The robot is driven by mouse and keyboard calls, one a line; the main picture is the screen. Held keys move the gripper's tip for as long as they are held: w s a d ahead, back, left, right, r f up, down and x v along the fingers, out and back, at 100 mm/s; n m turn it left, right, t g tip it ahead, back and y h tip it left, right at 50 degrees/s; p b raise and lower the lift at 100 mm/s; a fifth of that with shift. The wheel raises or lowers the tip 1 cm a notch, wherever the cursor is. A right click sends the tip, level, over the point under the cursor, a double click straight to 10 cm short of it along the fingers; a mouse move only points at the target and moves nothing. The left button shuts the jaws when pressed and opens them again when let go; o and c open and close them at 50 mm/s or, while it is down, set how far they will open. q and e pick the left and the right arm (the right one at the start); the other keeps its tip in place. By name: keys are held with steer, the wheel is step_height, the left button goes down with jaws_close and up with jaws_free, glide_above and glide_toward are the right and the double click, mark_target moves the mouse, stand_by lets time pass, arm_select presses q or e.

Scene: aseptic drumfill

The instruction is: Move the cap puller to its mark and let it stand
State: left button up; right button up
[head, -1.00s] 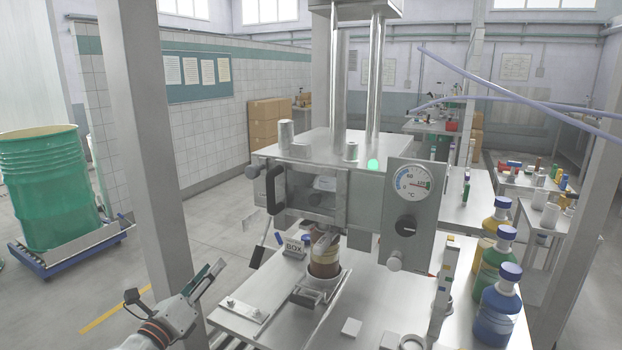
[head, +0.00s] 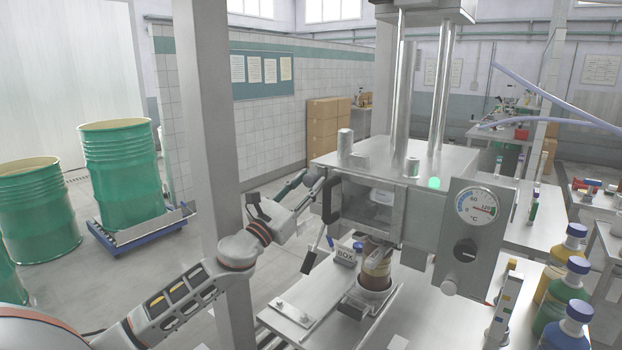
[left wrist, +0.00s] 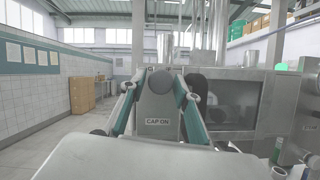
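I cannot pick out the cap puller for certain. Small metal cylinders stand on the machine's top: a taller one (head: 345,142) at its left edge and another (head: 412,167) near the front. My left gripper (head: 312,184) is raised at the machine's left side, near the black handle (head: 331,199). In the left wrist view its two fingers (left wrist: 159,84) are apart. A grey panel marked "CAP ON" (left wrist: 158,123), with a round grey end above the words, shows between them; I see no finger touching it. My right gripper is out of view.
The steel filling machine (head: 430,215) fills the middle. A post (head: 207,130) rises beside my left arm. Bottles (head: 560,285) stand at right; green drums (head: 120,175) at left.

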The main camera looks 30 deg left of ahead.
arm_select(q)
steer(key=shift+w+r, duration=0.2)
steer(key=shift+w, duration=0.25)
